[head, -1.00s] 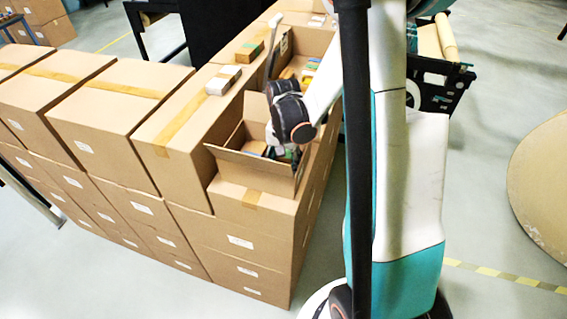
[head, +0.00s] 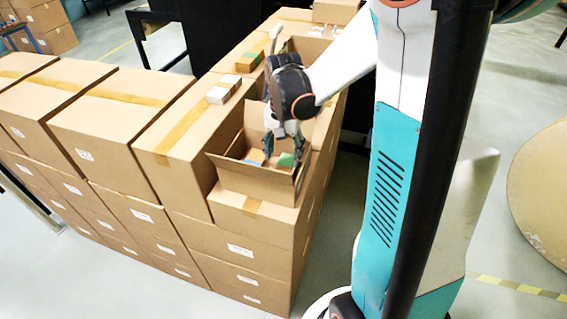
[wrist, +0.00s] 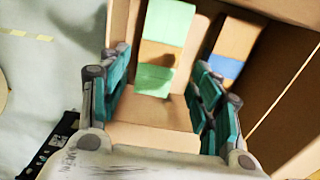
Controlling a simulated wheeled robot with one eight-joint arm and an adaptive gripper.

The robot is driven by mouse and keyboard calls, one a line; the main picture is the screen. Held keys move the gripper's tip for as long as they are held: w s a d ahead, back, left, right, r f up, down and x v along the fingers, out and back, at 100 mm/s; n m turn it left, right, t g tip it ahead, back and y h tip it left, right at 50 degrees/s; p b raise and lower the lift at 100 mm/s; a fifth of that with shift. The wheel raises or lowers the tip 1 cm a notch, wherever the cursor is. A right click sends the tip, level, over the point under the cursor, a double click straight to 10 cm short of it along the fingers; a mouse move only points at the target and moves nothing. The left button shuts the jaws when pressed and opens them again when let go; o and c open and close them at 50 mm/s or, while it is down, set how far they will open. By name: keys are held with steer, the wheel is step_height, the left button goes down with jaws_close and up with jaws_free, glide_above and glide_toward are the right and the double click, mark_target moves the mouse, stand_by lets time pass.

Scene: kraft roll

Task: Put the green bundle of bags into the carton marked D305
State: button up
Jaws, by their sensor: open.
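The green bundle of bags (wrist: 168,22), with a kraft band around its middle, lies inside an open carton (head: 252,185). It also shows as a green patch in the head view (head: 286,160). My gripper (head: 284,148) points down into this carton. In the wrist view its teal fingers (wrist: 160,66) are spread apart, one on each side of the bundle's near part, and nothing is clamped. I cannot tell how far above the bundle the fingertips are. No D305 mark is readable on any carton.
A blue bundle with a kraft band (wrist: 226,62) lies right of the green one, near the right finger. Another open carton (head: 308,46) stands behind. Carton walls are close around the gripper.

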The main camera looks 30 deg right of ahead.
steer(key=shift+r, duration=1.75)
steer(key=shift+s, duration=0.1)
